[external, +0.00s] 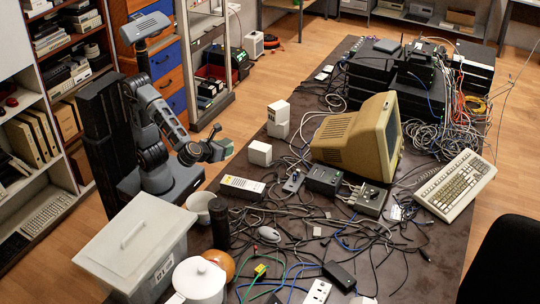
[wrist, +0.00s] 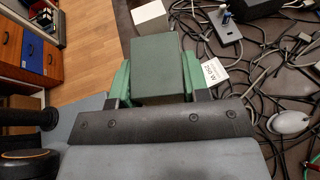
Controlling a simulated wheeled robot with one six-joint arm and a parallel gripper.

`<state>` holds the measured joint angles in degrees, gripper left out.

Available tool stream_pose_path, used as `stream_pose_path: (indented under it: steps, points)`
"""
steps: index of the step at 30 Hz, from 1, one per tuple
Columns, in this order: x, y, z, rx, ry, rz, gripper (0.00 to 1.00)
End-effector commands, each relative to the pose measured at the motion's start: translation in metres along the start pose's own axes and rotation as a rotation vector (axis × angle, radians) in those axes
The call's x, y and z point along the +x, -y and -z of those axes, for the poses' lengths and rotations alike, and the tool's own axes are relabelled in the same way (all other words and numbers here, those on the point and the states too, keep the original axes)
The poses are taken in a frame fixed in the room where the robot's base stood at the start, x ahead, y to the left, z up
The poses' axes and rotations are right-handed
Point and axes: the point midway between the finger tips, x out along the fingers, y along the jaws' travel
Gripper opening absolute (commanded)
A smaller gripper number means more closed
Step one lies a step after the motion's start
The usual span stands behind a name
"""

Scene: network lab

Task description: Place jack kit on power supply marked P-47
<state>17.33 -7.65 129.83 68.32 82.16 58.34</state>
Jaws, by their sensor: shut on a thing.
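My gripper (wrist: 157,72) is shut on a dark green-grey block, which I take to be the jack kit (wrist: 160,66). The block sits between the two green finger pads. In the external view my gripper (external: 218,150) holds the block in the air, left of the white cube and above the table's left edge. A low pale box with a printed label (external: 242,187) lies on the table below and right of the gripper. In the wrist view a white label reading "250 W" (wrist: 213,70) shows beside the block. I cannot read a P-47 mark in either view.
A white cube (external: 260,153) stands behind the pale box. A dark switch box (external: 293,182) and a black box (external: 323,180) stand to its right among tangled cables.

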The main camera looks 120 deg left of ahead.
Motion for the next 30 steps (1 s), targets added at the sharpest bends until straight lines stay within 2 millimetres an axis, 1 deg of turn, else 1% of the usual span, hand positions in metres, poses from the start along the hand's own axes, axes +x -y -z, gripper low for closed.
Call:
stream_pose_path:
  steps: [1,2,3,6,9,12,14,16,24,27,30]
  points:
    - [-0.011,-0.015,0.005,-0.001,0.001,-0.003,0.16]
    - [-0.014,-0.024,0.009,-0.006,0.000,-0.015,0.16]
    - [-0.016,-0.035,0.013,-0.013,0.001,-0.033,0.16]
    - [-0.014,-0.059,0.019,-0.037,0.001,-0.094,0.16]
    - [-0.011,-0.073,0.024,-0.058,0.001,-0.144,0.16]
    - [-0.007,-0.077,0.027,-0.073,0.001,-0.180,0.16]
    - [-0.003,-0.072,0.029,-0.079,0.001,-0.196,0.16]
    - [0.005,-0.061,0.032,-0.080,0.001,-0.206,0.16]
    - [0.045,0.001,0.049,-0.081,0.000,-0.205,0.16]
    - [0.058,0.013,0.065,-0.079,0.001,-0.203,0.16]
    - [0.067,0.024,0.076,-0.080,0.000,-0.202,0.16]
